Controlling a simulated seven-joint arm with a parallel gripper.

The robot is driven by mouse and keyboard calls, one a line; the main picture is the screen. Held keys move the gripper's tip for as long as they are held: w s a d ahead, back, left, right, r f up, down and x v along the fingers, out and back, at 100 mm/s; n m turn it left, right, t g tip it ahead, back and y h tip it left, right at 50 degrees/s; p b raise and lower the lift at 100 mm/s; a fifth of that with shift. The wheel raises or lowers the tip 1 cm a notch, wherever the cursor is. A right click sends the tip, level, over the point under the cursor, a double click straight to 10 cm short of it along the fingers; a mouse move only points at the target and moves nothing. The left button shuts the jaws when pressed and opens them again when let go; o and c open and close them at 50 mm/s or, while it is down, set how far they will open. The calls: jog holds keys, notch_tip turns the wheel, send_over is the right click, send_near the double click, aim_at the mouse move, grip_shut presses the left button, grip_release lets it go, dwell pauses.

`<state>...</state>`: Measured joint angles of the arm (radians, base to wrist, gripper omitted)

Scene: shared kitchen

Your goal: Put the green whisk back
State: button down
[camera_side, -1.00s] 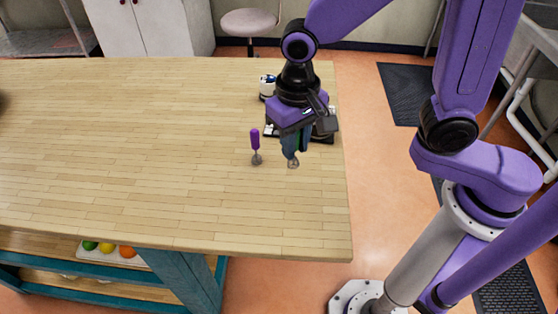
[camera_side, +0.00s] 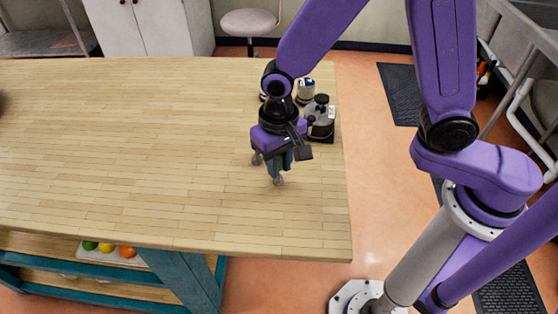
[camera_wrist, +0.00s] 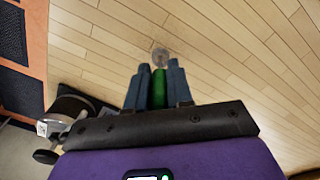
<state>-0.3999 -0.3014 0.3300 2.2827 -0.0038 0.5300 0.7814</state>
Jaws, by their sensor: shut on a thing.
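My gripper (camera_side: 281,163) is shut on the green whisk and holds it upright, head down, in front of the black tray on the wooden table. The whisk's round wire head (camera_side: 279,181) shows below the fingers; I cannot tell whether it touches the table. In the wrist view, the whisk's green handle (camera_wrist: 160,82) sits between the two blue-grey fingers, with the wire head beyond them.

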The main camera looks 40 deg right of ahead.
jog(key=shift+f, duration=0.15)
jog(key=c, duration=1)
grip_release()
notch_tip(320, 180, up, 12)
jog(key=shift+r, duration=0.2)
jog(key=s+d+f+n, duration=0.2)
jog(key=s+d+n, duration=1.1)
jog(key=s+d, duration=0.4)
jog(key=shift+s+d, duration=0.15)
jog(key=shift+d, duration=0.25)
